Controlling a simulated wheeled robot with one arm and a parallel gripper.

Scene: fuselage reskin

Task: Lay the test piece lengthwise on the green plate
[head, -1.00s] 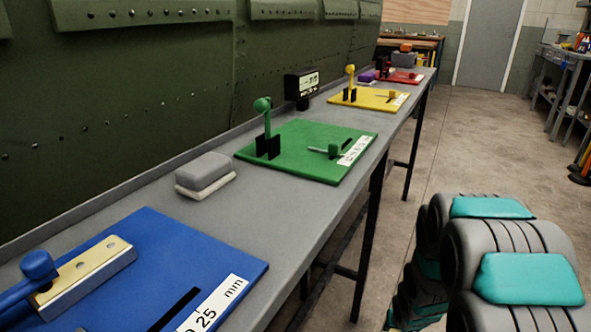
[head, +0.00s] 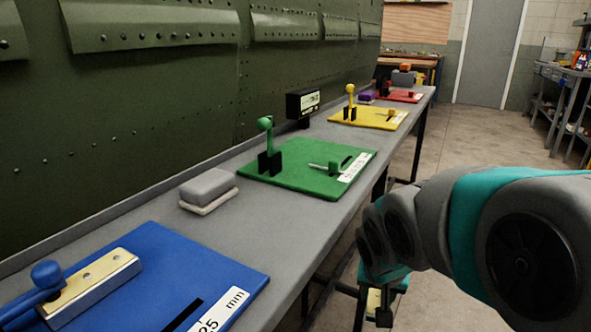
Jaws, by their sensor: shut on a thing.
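The green plate (head: 290,183) lies on the grey bench in the middle of the head view. It carries a green-knobbed upright lever (head: 266,138) in a black bracket at its back left and a small green stop with a pin (head: 329,167) at its right.
A blue plate (head: 215,268) with a clamped brass-coloured strip (head: 98,283) is at front left. A grey block (head: 208,187) sits between the blue and green plates. A black display box (head: 302,104), a yellow plate (head: 370,118) and a red plate (head: 408,96) stand farther back. The riveted green wall borders the bench.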

